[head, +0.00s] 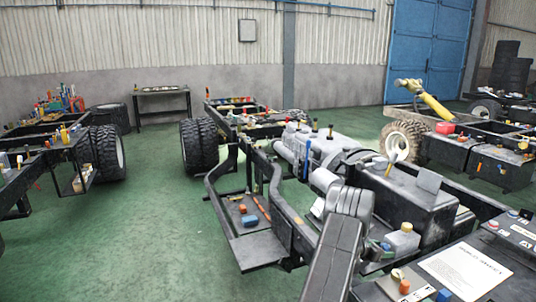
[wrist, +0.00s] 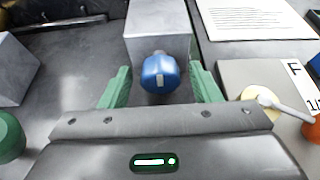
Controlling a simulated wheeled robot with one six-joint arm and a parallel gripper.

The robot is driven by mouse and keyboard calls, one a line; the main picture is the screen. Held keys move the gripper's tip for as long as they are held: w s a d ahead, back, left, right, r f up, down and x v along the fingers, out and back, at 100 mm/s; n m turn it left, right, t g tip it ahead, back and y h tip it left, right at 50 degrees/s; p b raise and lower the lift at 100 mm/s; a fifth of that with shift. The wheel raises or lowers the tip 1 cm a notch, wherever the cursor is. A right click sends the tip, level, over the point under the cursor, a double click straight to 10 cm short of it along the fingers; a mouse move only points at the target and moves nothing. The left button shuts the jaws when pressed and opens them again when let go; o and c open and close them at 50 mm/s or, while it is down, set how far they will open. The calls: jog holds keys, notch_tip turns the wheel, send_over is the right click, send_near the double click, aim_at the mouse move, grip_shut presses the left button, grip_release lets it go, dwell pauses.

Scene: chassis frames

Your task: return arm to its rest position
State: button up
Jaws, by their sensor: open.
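My gripper (wrist: 159,70) shows in the wrist view with its two green fingers apart. A blue knob (wrist: 158,73) with a pale mark lies between the fingers in the picture, in front of a grey block (wrist: 158,20). I see a gap on each side of the knob, and I cannot tell how deep the fingers reach around it. My dark grey arm (head: 335,250) rises from the bottom middle of the head view and bends near the chassis.
A panel marked F (wrist: 285,85), with a yellow knob (wrist: 258,97) and white lever, is right of the gripper. A printed sheet (head: 466,270) lies on the dark bench at lower right. Chassis frames with wheels (head: 198,145) stand around. Green floor (head: 150,230) is clear at left.

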jog(key=shift+s+r+m+t+y+p, duration=0.15)
jog(key=shift+m+t+y+p, duration=0.25)
jog(key=shift+m+t+p, duration=0.85)
jog(key=shift+a+m+b, duration=0.1)
jog(key=shift+m+b, duration=0.25)
jog(key=b+v, duration=0.2)
jog(key=v, duration=1.1)
jog(key=shift+a, duration=0.25)
